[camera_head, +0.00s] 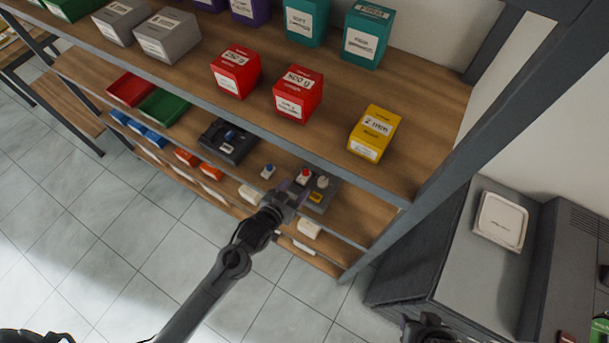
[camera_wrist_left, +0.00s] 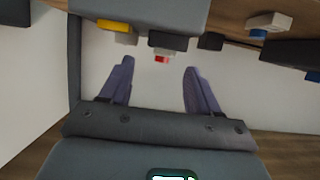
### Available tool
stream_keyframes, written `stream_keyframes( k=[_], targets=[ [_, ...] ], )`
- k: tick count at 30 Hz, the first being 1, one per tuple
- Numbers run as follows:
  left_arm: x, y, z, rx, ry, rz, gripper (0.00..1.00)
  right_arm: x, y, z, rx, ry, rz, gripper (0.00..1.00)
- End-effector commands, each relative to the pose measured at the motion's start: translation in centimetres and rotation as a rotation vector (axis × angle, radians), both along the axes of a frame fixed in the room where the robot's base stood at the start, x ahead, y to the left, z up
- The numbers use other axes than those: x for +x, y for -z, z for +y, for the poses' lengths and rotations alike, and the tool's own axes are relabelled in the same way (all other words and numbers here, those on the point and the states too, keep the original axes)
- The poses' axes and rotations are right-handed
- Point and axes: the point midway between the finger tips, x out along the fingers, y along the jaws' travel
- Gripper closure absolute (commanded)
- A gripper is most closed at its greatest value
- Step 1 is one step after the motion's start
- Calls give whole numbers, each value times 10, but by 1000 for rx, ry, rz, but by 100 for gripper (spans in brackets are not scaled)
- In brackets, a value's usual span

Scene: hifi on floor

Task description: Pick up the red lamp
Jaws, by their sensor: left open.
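The red lamp (camera_head: 304,175) is a small red cap on a pale base, on a grey box (camera_head: 322,188) on the lower shelf. In the left wrist view the red lamp (camera_wrist_left: 162,60) shows between and beyond the fingertips, under a dark block (camera_wrist_left: 168,42). My left gripper (camera_head: 291,194) is at the front of that box, close to the lamp. It also shows in the left wrist view (camera_wrist_left: 160,68), with its two purple fingers open and nothing between them. A dark part at the bottom right of the head view may be my right gripper; its jaws cannot be made out.
A blue-topped button (camera_head: 268,171), a white-grey knob (camera_head: 323,182) and a yellow piece (camera_head: 316,197) are near the lamp. A metal post stands right.

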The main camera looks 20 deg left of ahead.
Motion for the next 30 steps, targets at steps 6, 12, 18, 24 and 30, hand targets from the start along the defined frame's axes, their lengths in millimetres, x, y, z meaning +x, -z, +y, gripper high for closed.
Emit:
stream_keyframes(
  k=[6,12,18,24,30],
  targets=[
    [12,2,0,0,-1,-1,38,1,-4,1,4,1,-2,57],
    [37,10,-1,-1,-1,-1,38,1,-9,3,9,4,-3,57],
    [51,17,-4,0,0,0,38,2,-9,3,12,7,-4,57],
    [52,18,-4,0,0,0,38,2,-9,3,12,7,-3,57],
    [52,18,-4,0,0,0,58,2,-9,3,11,6,-3,57]
  ],
)
